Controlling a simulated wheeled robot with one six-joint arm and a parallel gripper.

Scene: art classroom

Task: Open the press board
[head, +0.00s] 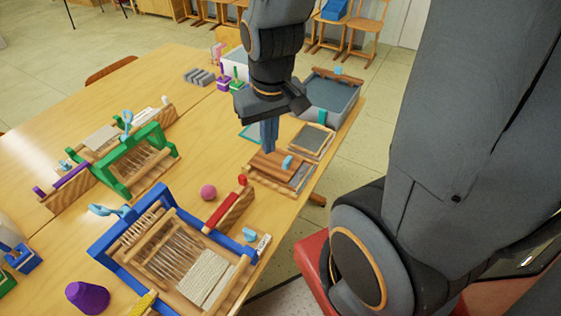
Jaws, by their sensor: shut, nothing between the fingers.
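The press board is a brown wooden board (266,166) with a light-blue knob (287,162) near its right end. It lies over a wood-framed base (273,187) near the table's right edge, and a grey panel shows at the base's right side. My gripper (268,147) points down with its fingers shut and empty. The fingertips are at the board's far edge; I cannot tell whether they touch it. My arm hides part of the table behind the board.
A blue-framed loom (107,245) stands in front, a green-framed loom (157,137) to the left. A pink ball (208,192) lies between. A small framed screen (318,139) and a grey tub (318,101) are behind the board. Bare table (200,125) lies left of my gripper.

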